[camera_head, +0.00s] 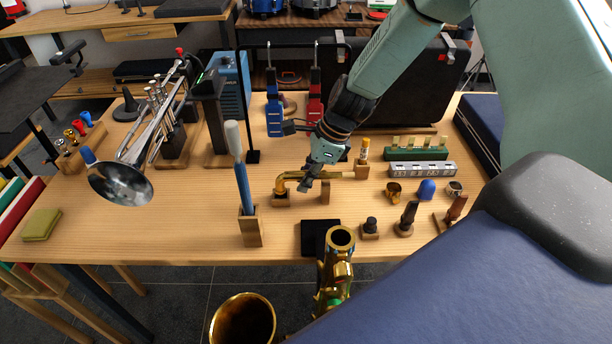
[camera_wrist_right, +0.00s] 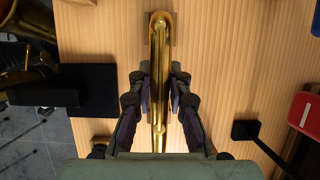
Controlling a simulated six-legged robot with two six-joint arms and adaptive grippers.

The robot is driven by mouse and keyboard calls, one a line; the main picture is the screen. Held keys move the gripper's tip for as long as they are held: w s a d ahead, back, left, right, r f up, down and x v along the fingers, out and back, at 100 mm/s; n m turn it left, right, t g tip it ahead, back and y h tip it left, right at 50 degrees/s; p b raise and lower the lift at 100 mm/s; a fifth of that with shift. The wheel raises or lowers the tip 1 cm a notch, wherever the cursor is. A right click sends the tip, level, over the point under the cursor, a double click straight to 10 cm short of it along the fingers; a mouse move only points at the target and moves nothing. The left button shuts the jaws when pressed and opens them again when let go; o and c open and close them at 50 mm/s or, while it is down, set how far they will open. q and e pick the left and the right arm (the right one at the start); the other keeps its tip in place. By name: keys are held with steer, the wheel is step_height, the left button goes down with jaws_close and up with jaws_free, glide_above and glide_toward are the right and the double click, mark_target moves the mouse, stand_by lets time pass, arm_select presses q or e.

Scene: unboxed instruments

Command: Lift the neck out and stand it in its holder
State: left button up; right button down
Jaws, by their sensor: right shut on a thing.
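The neck is a gold tube (camera_head: 345,175) lying nearly level above the table, its bent end at the left over a small wooden block (camera_head: 282,199). Another wooden block (camera_head: 325,193) stands near its middle. My right gripper (camera_head: 306,184) reaches down from above and is shut on the neck near its bent end. In the right wrist view the neck (camera_wrist_right: 159,45) runs between the two fingers of my right gripper (camera_wrist_right: 159,95). Whether it touches the blocks is hard to tell. My left gripper is not in view.
A gold saxophone body (camera_head: 336,270) stands at the table's front edge beside a black pad (camera_head: 314,236). A blue-handled tool in a wooden stand (camera_head: 250,228) is to the left. Mouthpieces (camera_head: 408,215) and a grey case (camera_head: 422,169) are to the right.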

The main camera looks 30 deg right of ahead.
steer(key=shift+f+b, duration=0.45)
steer(key=shift+f, duration=0.15)
stand_by(0.6)
stand_by(0.4)
steer(key=c, duration=1.2)
jaws_free()
steer(key=shift+v, duration=6)
steer(key=shift+a, duration=0.1)
